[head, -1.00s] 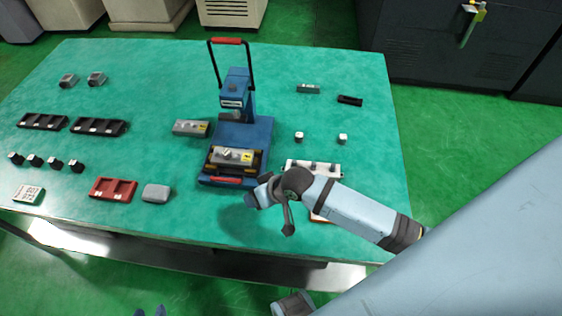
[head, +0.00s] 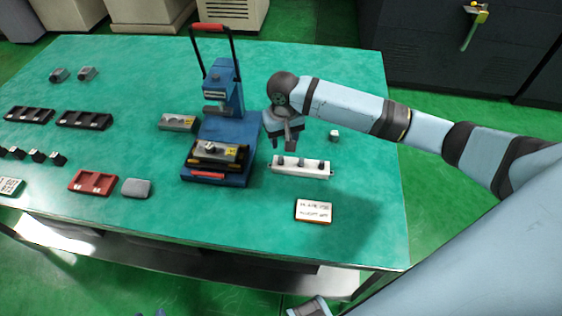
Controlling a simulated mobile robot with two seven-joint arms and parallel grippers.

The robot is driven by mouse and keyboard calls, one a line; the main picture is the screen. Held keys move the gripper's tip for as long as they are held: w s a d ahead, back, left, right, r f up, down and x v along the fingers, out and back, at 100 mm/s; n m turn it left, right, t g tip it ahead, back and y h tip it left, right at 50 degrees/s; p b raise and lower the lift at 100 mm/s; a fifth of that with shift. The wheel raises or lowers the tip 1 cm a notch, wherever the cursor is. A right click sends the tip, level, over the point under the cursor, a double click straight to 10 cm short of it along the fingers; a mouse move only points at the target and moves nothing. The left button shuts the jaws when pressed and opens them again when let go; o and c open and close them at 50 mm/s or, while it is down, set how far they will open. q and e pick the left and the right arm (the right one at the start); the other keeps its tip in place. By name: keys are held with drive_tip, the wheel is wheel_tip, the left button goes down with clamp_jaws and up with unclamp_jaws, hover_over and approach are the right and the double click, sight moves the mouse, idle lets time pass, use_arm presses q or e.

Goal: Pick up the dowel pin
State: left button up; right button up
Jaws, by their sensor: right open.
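A white block (head: 318,171) on the green table holds a few small dark upright pegs (head: 301,163). They may be dowel pins, but they are too small to tell for sure. My right gripper (head: 288,145) points down just behind and above the left part of this block. Its jaws are open, with two dark fingers apart and nothing seen between them. I cannot tell whether the fingertips touch anything.
A blue press (head: 224,130) with a tall black, red-topped handle stands left of my right gripper. A labelled card (head: 314,211) lies in front of the white block. A red tray (head: 93,182) and grey block (head: 136,188) lie left. The front right is clear.

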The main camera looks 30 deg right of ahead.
sight(281, 157)
drive_tip(key=f, duration=0.8)
drive_tip(key=shift+w+a+f, duration=0.15)
drive_tip(key=shift+w+f, duration=0.05)
drive_tip(key=shift+w, duration=0.15)
clamp_jaws()
